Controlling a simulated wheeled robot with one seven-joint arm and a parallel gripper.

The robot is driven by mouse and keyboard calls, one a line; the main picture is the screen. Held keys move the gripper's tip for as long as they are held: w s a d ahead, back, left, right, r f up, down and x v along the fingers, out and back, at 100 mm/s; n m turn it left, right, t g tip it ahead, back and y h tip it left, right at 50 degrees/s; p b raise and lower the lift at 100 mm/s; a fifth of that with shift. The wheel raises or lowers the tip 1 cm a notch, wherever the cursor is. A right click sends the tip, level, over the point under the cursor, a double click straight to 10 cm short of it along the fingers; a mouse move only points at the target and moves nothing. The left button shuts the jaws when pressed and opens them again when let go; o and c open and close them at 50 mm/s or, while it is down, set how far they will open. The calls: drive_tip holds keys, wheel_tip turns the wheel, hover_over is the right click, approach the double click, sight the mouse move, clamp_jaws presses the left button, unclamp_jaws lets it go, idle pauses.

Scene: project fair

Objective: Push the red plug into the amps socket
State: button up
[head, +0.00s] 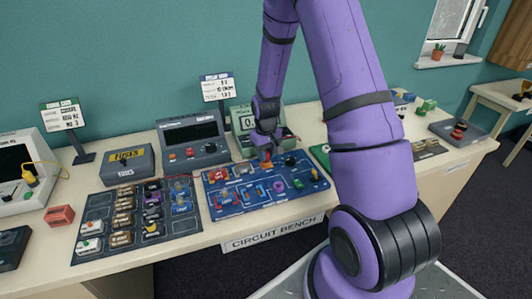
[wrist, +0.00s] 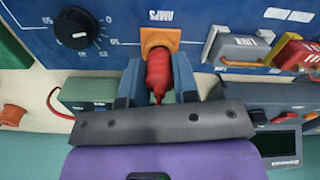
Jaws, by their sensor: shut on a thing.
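The red plug (wrist: 158,72) sits between the two fingers of my gripper (wrist: 157,75) in the wrist view, and the gripper is shut on it. The plug's front end meets the orange amps socket (wrist: 160,36), which lies beside the upside-down AMPS label on the blue circuit board (wrist: 210,10). How deep the plug sits in the socket is hidden. In the head view my gripper (head: 265,156) is at the back edge of the blue board (head: 228,208), and the plug is too small to make out clearly.
A black dial (wrist: 76,28) and a grey block (wrist: 240,48) flank the socket. A grey meter box (head: 192,140) and a pale green meter (head: 243,117) stand behind the board. A dark fuse tray (head: 90,240) lies to its left.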

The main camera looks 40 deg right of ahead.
drive_tip(key=shift+f, duration=0.35)
idle(0.3)
drive_tip(key=o, duration=1.5)
drive_tip(key=shift+r, duration=4)
drive_tip(key=shift+r, duration=0.1)
